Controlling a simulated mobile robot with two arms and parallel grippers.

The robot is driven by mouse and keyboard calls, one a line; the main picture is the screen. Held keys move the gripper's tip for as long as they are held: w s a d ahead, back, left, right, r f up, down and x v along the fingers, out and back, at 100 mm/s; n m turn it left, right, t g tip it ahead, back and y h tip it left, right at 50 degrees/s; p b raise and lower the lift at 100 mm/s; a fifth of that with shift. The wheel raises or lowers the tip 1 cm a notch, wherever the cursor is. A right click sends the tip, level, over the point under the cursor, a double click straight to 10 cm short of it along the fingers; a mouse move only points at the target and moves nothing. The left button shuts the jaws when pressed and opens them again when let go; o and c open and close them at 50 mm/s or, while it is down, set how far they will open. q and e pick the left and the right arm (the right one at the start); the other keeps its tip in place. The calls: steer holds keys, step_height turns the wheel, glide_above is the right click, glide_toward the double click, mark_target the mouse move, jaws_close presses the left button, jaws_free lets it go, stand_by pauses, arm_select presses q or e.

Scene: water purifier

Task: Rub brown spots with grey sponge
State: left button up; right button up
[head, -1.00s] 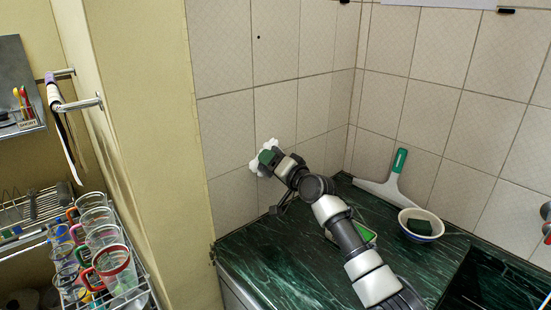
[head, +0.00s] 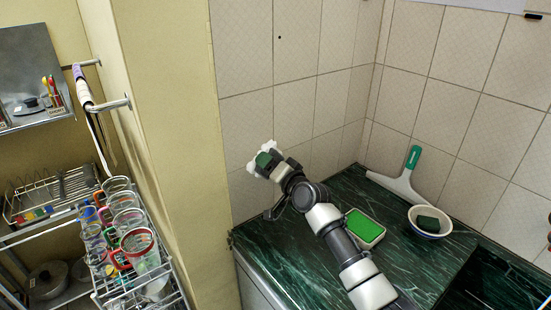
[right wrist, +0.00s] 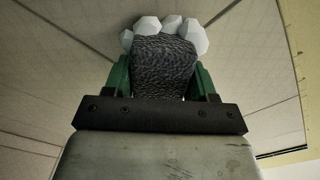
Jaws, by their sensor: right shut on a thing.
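My right gripper (head: 266,160) is at the tiled wall (head: 245,60), above the counter's left end. In the right wrist view its green fingers (right wrist: 160,80) are shut on a dark grey, rough-textured sponge (right wrist: 165,62). White foam-like lumps (right wrist: 172,24) show at the sponge's far end, and white foam (head: 252,168) also shows around the gripper in the head view. The sponge's front is hidden, so I cannot tell exactly how it touches the tiles. No clearly brown spot shows; a small dark dot (head: 280,37) is higher on the wall. My left gripper is not in view.
The dark green marble counter (head: 290,255) holds a green-topped tray (head: 364,226), a squeegee (head: 404,184) and a white bowl (head: 418,232) with a dark green block (head: 428,223). A yellow wall edge (head: 165,120) and a rack of mugs (head: 170,270) stand left.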

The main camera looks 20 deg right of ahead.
steer(key=shift+p+v, duration=1.5)
steer(key=shift+v, duration=1.5)
steer(key=shift+s, duration=0.1)
steer(key=p+v, duration=0.1)
steer(key=v, duration=0.1)
steer(key=shift+s+d, duration=0.25)
steer(key=shift+s, duration=0.1)
